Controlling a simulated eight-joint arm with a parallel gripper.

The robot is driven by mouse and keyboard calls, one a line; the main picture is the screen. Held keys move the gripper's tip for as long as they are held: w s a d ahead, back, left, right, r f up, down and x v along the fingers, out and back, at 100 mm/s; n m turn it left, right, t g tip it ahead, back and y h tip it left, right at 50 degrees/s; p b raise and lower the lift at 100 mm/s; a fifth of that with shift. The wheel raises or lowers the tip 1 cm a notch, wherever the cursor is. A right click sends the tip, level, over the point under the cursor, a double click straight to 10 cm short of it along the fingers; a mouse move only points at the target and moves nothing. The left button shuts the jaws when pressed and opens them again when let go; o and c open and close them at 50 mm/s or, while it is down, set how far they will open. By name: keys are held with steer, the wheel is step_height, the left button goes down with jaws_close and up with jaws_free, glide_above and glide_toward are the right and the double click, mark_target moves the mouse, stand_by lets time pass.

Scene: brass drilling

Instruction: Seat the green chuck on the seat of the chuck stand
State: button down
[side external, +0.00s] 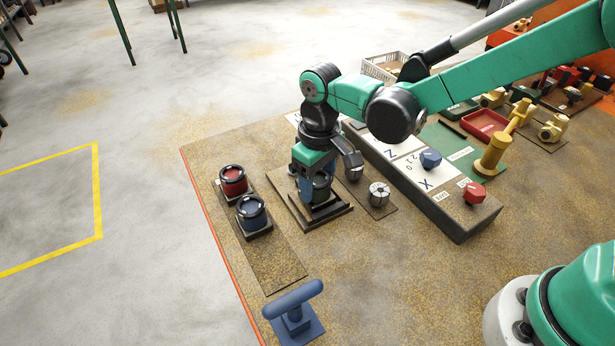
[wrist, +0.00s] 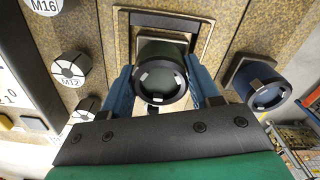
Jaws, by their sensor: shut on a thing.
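The dark green chuck (side external: 320,188) is upright between the blue fingers of my gripper (side external: 312,188). In the wrist view the chuck (wrist: 161,52) shows its black ringed end, with a finger at each side, and my gripper (wrist: 162,92) is shut on it. The chuck stand (side external: 328,217) has a dark square base directly below the chuck; its rim also shows behind the chuck in the wrist view (wrist: 204,27). The chuck hides the seat, so I cannot tell whether it touches the seat or hovers just above.
A red chuck (side external: 233,181) and a blue chuck (side external: 251,213) stand on a board to the left. Grey collets, one marked M12 (wrist: 71,69), are to the right of the stand. A long control block (side external: 440,187) lies beyond them. A blue T-shaped tool (side external: 294,306) stands in front.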

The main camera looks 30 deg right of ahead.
jaws_free()
stand_by(0.4)
steer(key=shift+r, duration=3.5)
steer(key=s+d+r+m+t, duration=0.3)
steer(key=s+d+t, duration=0.4)
steer(key=d, duration=0.5)
steer(key=shift+s+d+r+m, duration=0.15)
steer(key=shift+s+d+m, duration=0.15)
steer(key=shift+s, duration=0.35)
